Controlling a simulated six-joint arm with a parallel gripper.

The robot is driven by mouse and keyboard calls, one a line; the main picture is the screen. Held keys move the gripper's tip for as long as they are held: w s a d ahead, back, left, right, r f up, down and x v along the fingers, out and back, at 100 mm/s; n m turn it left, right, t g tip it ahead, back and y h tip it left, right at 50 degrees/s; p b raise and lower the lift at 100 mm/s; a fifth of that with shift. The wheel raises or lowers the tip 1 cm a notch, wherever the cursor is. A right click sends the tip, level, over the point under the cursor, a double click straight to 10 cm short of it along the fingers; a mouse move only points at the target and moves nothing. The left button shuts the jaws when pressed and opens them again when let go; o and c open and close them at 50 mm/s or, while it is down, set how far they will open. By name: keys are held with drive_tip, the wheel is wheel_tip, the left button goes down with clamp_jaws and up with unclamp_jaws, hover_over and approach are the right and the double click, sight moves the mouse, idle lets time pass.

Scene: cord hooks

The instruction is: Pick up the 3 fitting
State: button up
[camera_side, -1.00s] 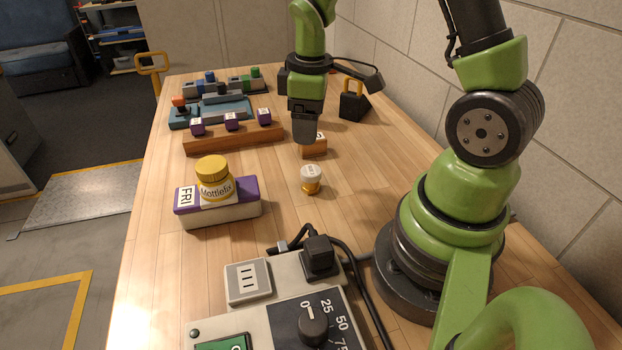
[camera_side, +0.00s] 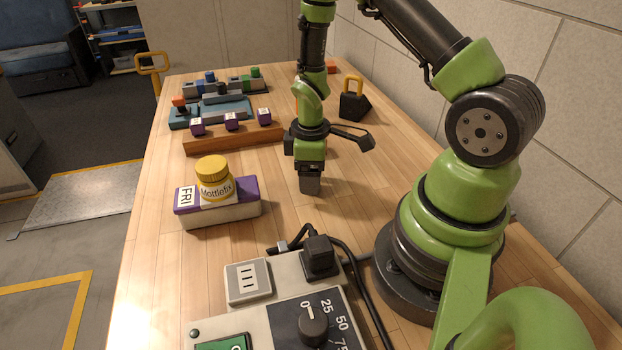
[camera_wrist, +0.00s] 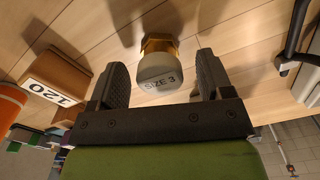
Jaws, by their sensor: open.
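The size 3 fitting (camera_wrist: 158,68) has a pale grey rounded top marked "SIZE 3" and a brass-coloured hex part. In the wrist view it stands between my two dark fingers, with a gap on each side. My gripper (camera_wrist: 162,82) is open around it and holds nothing. In the side view my gripper (camera_side: 310,190) points down, low over the table, and hides the fitting. I cannot tell exactly how far down the fingers reach on it.
A wooden block marked "120" (camera_wrist: 52,85) lies left in the wrist view. In the side view, a yellow-lidded jar (camera_side: 214,180) sits on a FRI box (camera_side: 240,208). A control box (camera_side: 280,300) with cables is in front. A black padlock-like weight (camera_side: 355,104) stands behind.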

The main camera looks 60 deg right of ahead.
drive_tip(key=shift+f, duration=0.2)
drive_tip(key=c, duration=1.1)
drive_tip(key=shift+o, duration=0.2)
drive_tip(key=shift+r, duration=0.1)
